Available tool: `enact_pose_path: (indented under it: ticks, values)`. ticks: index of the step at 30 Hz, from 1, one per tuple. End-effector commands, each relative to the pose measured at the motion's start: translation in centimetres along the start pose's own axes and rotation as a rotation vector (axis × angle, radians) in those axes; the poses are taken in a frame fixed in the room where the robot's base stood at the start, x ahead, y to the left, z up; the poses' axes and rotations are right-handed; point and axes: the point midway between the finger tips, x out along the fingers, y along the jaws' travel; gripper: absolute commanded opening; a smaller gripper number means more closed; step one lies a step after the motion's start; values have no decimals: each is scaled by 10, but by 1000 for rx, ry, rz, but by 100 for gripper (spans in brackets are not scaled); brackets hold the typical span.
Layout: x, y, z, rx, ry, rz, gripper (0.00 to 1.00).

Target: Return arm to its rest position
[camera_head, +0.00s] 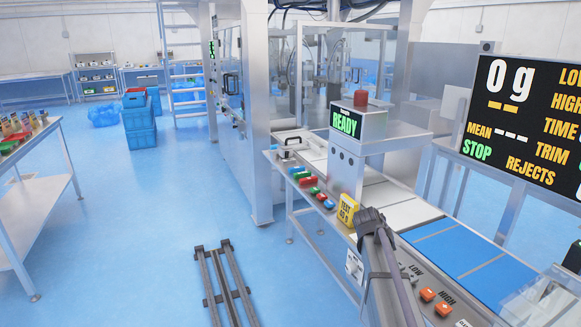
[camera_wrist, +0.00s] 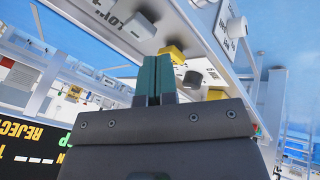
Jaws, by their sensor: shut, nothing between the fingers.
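My gripper (camera_head: 368,220) shows in the head view at the lower middle right, at the end of my grey arm, in front of the machine's control panel. In the wrist view its two teal fingers (camera_wrist: 155,62) are together with nothing between them. The panel, with its knobs and buttons, lies beyond the fingertips in that view. I cannot tell the exact gap between gripper and panel, and my arm hides part of the panel in the head view.
A READY display (camera_head: 344,122) stands on the weighing machine. A yellow test block (camera_head: 347,210) is beside my gripper. A blue conveyor belt (camera_head: 460,250) lies to the right, below a large 0 g screen (camera_head: 520,120). Floor rails (camera_head: 226,285) run at lower middle. Open floor lies to the left.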

Motion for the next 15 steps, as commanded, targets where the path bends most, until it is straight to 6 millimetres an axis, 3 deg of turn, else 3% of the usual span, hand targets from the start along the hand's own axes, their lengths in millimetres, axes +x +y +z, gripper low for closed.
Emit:
enact_pose_path:
  ticks: [1, 3, 7, 9, 11, 13, 15]
  values:
    - [-30, -7, 48, -23, -56, -67, 0]
    - [-67, -24, 105, -65, -138, -180, 0]
    - [-133, -48, 194, -149, -248, -361, 0]
    - [-162, -55, 226, -181, -275, -422, 0]
    - [-180, -57, 242, -198, -280, -450, 0]
    - [-192, -60, 248, -216, -275, -456, 0]
    - [-191, -64, 244, -222, -273, -456, 0]
